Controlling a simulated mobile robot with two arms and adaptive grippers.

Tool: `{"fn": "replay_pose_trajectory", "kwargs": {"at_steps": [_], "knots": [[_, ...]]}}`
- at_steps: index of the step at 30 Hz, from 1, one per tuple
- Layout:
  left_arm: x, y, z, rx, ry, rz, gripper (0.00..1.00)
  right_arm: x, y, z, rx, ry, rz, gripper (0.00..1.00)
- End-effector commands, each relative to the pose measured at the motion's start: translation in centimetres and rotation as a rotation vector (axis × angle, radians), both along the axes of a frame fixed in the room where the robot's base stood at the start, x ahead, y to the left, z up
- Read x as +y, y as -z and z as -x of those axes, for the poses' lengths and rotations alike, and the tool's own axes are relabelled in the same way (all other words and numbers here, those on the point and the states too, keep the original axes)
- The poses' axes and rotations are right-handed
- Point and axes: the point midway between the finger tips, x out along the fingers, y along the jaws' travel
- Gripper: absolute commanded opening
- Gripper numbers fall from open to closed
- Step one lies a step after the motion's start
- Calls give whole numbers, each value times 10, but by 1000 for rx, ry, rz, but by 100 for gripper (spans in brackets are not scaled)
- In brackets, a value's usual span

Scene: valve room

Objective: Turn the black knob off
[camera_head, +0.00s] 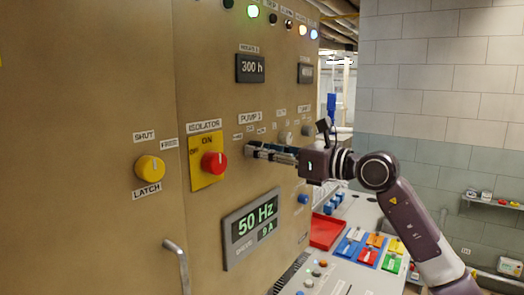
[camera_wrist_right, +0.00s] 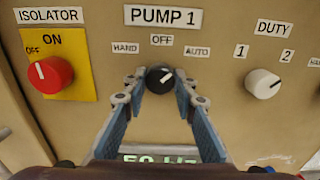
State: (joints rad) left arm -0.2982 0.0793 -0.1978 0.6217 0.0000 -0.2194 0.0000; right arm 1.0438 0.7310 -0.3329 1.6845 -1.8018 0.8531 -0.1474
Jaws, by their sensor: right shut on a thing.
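The black knob (camera_wrist_right: 159,79) is on the panel under the PUMP 1 label (camera_wrist_right: 163,17). Around it are the labels HAND at upper left, OFF (camera_wrist_right: 162,40) above and AUTO (camera_wrist_right: 198,51) at upper right. Its white mark points up and right, toward AUTO rather than straight up at OFF. My right gripper (camera_wrist_right: 159,86) is shut on the knob, one blue finger on each side. My left gripper is not in view.
A red ISOLATOR knob (camera_wrist_right: 49,74) on a yellow plate is left of the black knob. A white DUTY knob (camera_wrist_right: 263,83) is to the right. A yellow knob (camera_head: 149,168) is further left. A display (camera_head: 251,228) and a sloped desk (camera_head: 335,271) are below.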

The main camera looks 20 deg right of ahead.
Motion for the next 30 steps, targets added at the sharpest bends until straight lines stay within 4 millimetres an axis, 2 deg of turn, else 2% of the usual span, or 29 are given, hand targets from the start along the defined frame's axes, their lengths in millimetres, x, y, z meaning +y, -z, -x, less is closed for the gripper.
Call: {"fn": "replay_pose_trajectory", "kwargs": {"at_steps": [14,30], "knots": [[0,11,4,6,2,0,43,-1,2,0,-56,2,70,1],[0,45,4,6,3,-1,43,-1,1,0,-321,2,409,1]]}}
